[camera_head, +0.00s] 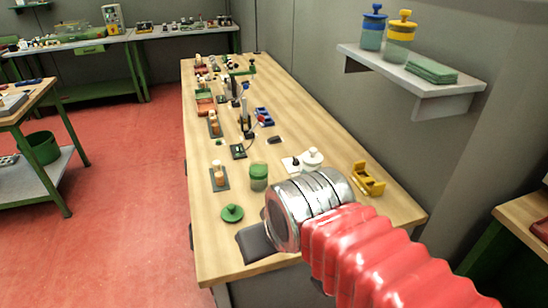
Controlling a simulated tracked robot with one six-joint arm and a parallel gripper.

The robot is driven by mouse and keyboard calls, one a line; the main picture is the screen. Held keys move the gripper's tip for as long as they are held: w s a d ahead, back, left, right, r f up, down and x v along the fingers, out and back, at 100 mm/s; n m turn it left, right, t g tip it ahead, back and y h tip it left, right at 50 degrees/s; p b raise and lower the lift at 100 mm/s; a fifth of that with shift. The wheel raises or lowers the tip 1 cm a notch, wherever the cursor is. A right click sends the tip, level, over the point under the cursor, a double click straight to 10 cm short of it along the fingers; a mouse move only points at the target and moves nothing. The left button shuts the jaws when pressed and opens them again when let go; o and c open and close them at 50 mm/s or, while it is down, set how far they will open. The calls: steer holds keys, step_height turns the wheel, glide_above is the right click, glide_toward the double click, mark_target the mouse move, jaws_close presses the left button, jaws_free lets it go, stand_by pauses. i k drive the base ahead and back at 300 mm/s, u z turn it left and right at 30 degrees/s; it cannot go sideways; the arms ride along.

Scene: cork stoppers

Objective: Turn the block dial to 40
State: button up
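No dial with readable numbers can be made out, so I cannot tell which thing is the block dial. A small dark device with a green top (238,151) sits mid-bench, too small to read. My arm, a red ribbed sleeve with a shiny metal end, reaches in from the lower right over the near end of the wooden bench (222,262). It hides part of the bench front. No gripper fingers can be told apart, and nothing held shows. A dark grey flat shape (255,243) lies left of the metal end; I cannot tell what it is.
A green lid (232,213), a green-banded jar (259,176), a white lidded pot (312,160) and a yellow holder (368,179) stand near the arm. Several small items crowd the bench farther back. A wall shelf (412,78) holds two jars. Red floor at left is open.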

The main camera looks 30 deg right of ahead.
mark_target(296, 162)
steer(key=u, duration=1.35)
steer(key=k, duration=0.95)
steer(key=z, duration=1.55)
steer(key=i, duration=0.45)
